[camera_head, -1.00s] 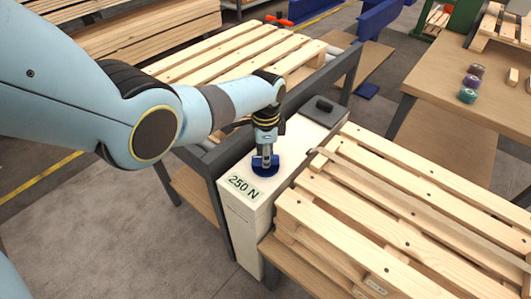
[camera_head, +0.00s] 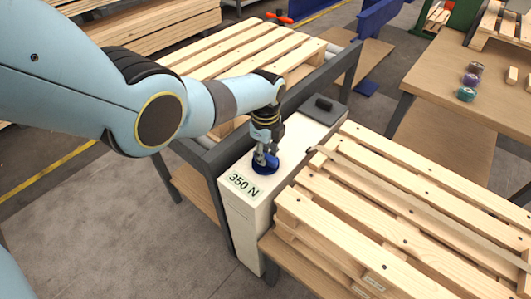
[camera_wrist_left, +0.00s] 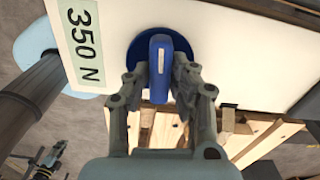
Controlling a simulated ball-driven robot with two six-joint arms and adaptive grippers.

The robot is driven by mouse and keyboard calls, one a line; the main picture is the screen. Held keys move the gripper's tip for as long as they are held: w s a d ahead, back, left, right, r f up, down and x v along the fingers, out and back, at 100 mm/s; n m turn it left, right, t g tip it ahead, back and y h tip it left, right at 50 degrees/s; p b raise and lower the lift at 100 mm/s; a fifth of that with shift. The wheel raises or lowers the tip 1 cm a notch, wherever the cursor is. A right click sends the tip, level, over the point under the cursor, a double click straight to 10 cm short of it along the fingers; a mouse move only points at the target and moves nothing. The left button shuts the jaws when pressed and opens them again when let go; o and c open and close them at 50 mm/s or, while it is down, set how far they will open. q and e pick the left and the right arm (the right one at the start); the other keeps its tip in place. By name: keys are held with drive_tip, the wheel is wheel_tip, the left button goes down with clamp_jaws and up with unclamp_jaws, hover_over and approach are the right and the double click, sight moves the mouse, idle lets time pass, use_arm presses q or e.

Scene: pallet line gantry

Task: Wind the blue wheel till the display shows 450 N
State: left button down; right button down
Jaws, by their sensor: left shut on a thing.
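The blue wheel (camera_head: 265,167) lies on top of the white box (camera_head: 252,215), and it also shows in the left wrist view (camera_wrist_left: 138,52). A raised blue grip bar (camera_wrist_left: 160,62) stands across the wheel. My left gripper (camera_head: 265,155) points down at the wheel and is shut on the bar, with one finger on each side in the left wrist view (camera_wrist_left: 160,88). The display (camera_head: 243,185) reads 350 N and reads the same in the left wrist view (camera_wrist_left: 83,45).
A wooden pallet (camera_head: 390,215) stands close on the right of the box. Another pallet (camera_head: 240,55) lies behind a dark rail (camera_head: 300,95). A dark block (camera_head: 322,106) sits at the box's far end. A table (camera_head: 440,65) holds several tape rolls.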

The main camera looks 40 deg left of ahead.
sight(266, 155)
idle(0.4)
use_arm(q)
drive_tip(key=c, duration=1.2)
unclamp_jaws()
drive_tip(key=shift+o, duration=0.2)
wheel_tip(266, 155, up, 12)
